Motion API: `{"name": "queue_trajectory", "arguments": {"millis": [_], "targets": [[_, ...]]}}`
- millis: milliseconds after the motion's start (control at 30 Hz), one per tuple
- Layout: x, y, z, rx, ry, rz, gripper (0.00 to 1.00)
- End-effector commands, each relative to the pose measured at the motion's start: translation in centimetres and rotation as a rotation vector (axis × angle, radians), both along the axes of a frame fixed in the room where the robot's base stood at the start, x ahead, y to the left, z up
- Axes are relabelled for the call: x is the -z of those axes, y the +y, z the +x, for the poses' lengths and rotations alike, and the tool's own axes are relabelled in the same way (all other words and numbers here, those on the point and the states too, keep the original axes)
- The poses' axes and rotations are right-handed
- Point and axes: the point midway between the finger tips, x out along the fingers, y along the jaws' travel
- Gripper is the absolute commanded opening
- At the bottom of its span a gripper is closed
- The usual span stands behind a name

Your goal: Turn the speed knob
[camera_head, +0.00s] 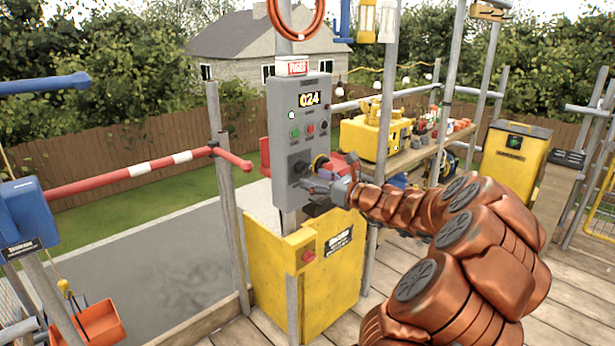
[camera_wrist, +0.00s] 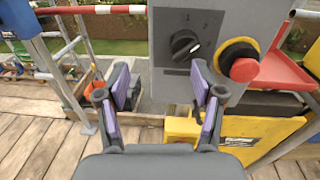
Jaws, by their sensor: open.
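The speed knob (camera_wrist: 184,45) is a black rotary knob with a white pointer mark on the lower face of a grey control box (camera_head: 282,137). In the head view the knob (camera_head: 300,168) is just left of my gripper. My gripper (camera_wrist: 160,90) is open and empty, its two purple-padded fingers spread below the knob in the wrist view. The fingers appear apart from the knob.
A red stop button with a yellow collar (camera_wrist: 240,62) sits right of the knob. Below the box is a yellow cabinet (camera_head: 275,262) with another red button. A red tray (camera_wrist: 288,62) juts out at the right. A red-and-white barrier bar (camera_head: 130,173) is at the left.

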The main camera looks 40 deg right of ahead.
Motion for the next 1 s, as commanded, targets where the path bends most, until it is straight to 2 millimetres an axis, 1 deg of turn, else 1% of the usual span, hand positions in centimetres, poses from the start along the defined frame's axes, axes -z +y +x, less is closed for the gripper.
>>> {"name": "queue_trajectory", "arguments": {"millis": [33,100,200,267,600,700,833,1000], "targets": [[0.4,-1.5,-0.7,0.034,-0.007,0.026,0.67],[0.6,-2.7,-1.0,0.061,-0.012,0.048,0.67],[0.7,-3.2,-0.8,0.073,-0.015,0.061,0.67],[0.7,-3.2,-0.2,0.072,-0.014,0.062,0.67],[0.5,-3.2,4.7,0.069,-0.014,0.055,0.67],[0.5,-3.2,5.7,0.068,-0.014,0.056,0.67],[0.6,-3.2,6.4,0.069,-0.015,0.057,0.67],[0.6,-3.2,6.6,0.069,-0.016,0.058,0.67]]}}
